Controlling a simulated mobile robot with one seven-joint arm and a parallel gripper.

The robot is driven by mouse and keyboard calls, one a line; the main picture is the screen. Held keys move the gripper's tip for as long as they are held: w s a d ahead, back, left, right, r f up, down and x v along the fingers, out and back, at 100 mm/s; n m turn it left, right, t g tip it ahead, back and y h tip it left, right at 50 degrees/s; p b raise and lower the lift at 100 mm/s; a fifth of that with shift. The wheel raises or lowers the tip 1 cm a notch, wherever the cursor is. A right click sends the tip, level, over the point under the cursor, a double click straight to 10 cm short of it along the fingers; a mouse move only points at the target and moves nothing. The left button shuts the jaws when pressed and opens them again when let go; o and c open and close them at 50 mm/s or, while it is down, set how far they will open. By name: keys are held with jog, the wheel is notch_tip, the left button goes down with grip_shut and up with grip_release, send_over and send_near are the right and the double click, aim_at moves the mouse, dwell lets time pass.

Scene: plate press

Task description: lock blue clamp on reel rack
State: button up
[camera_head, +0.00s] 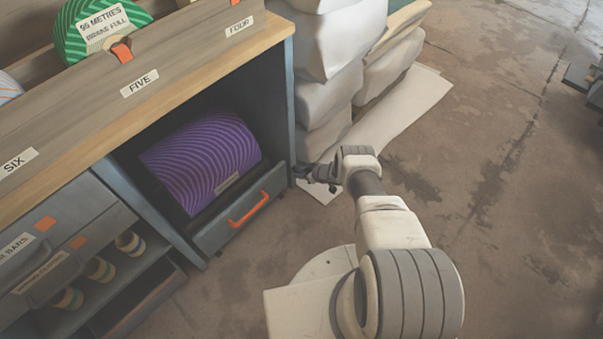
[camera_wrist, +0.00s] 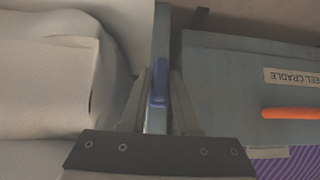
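The blue clamp (camera_wrist: 158,84) is a small upright blue piece on the narrow end of a grey upright panel (camera_wrist: 160,40) of the reel rack. In the wrist view my gripper (camera_wrist: 160,92) has one finger on each side of it, with a narrow gap showing on both sides. The fingers look open, and I cannot tell whether either touches it. In the head view my gripper (camera_head: 318,178) is at the front right corner of the reel rack (camera_head: 291,110), low down. The clamp cannot be made out there.
A purple reel (camera_head: 205,158) lies in the rack's bay above a drawer (camera_head: 240,212) with an orange handle (camera_head: 248,209). The wrist view shows its "reel cradle" label (camera_wrist: 292,77). White sacks (camera_head: 325,45) are stacked close right of the rack. Open floor (camera_head: 490,200) lies further right.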

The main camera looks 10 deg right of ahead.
jog(key=shift+o, duration=1.3)
jog(key=p+v, duration=0.9)
jog(key=v, duration=0.8)
jog(key=shift+p, duration=0.3)
jog(key=shift+r, duration=0.2)
